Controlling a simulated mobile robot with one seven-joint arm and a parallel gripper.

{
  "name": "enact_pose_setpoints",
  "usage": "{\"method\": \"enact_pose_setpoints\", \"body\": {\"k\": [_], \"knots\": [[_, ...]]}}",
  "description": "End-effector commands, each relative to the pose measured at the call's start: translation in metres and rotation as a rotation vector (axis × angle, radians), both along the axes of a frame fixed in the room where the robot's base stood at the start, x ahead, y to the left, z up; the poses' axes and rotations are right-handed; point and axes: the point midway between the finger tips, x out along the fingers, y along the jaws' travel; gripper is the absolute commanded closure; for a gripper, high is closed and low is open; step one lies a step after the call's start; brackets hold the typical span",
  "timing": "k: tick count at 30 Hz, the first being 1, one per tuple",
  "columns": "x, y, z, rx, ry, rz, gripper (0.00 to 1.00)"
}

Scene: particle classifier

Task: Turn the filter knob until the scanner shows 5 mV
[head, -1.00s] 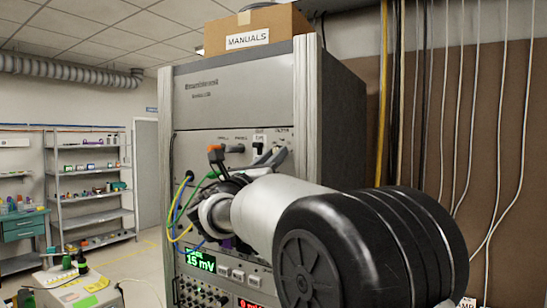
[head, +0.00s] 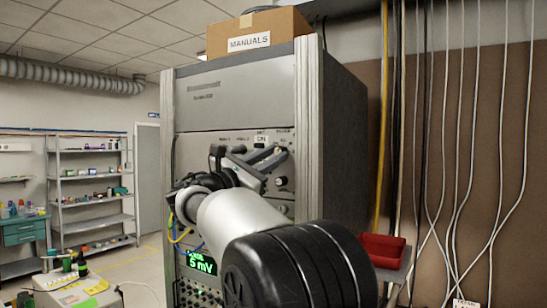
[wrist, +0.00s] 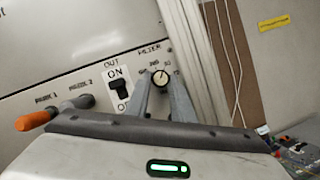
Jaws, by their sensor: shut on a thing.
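The filter knob (wrist: 160,78) is a small pale round knob with a dark pointer mark, under the FILTER label on the grey rack panel. My gripper (wrist: 162,88) is shut on it, with one grey finger on each side in the wrist view. In the head view my gripper (head: 279,157) reaches the upper right of the panel, and its fingers hide most of the knob. The scanner display (head: 201,264) shows 5 mV in green digits at the lower left of the rack, left of my arm.
An ON/OUT switch (wrist: 119,88) sits left of the knob, with an orange-ended plug (wrist: 37,120) farther left. A manuals box (head: 257,32) stands on the rack. A red bin (head: 382,250) and hanging cables (head: 463,150) are at right. Shelves stand at far left.

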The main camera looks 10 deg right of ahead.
Motion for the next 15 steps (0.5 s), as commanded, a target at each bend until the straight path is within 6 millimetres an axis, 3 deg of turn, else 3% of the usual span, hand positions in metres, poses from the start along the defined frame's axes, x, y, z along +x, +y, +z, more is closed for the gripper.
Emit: {"method": "enact_pose_setpoints", "body": {"k": [15], "knots": [[0.0011, 0.0015, 0.0009, 0.130, -0.101, 0.000, 1.00]]}}
